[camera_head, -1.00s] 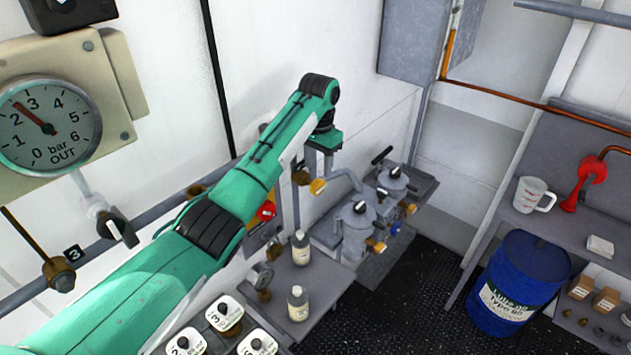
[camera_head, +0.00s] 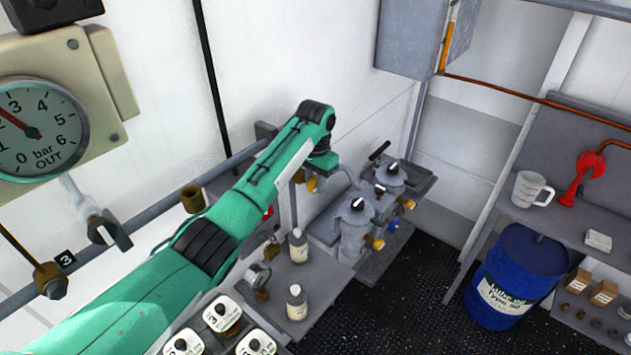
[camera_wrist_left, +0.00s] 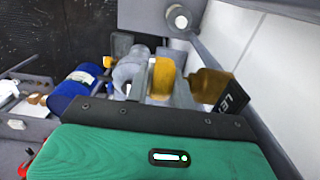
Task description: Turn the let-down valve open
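My left arm reaches across the head view, and its wrist bends down at the pipework by the wall. The left gripper (camera_head: 318,168) is small and mostly hidden there, close to a yellow valve handle (camera_head: 312,184). In the left wrist view a yellow handle (camera_wrist_left: 163,78) stands just beyond the black palm edge. Beside it are a brass-coloured part (camera_wrist_left: 205,86) and a black label starting "LE" (camera_wrist_left: 234,103), cut off, perhaps the let-down valve's. My right gripper is not in view.
A pressure gauge (camera_head: 38,128) marked "bar OUT" is at left. Two grey filter housings (camera_head: 356,220) stand beyond my wrist. A blue drum (camera_head: 515,275) stands at right on dark floor.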

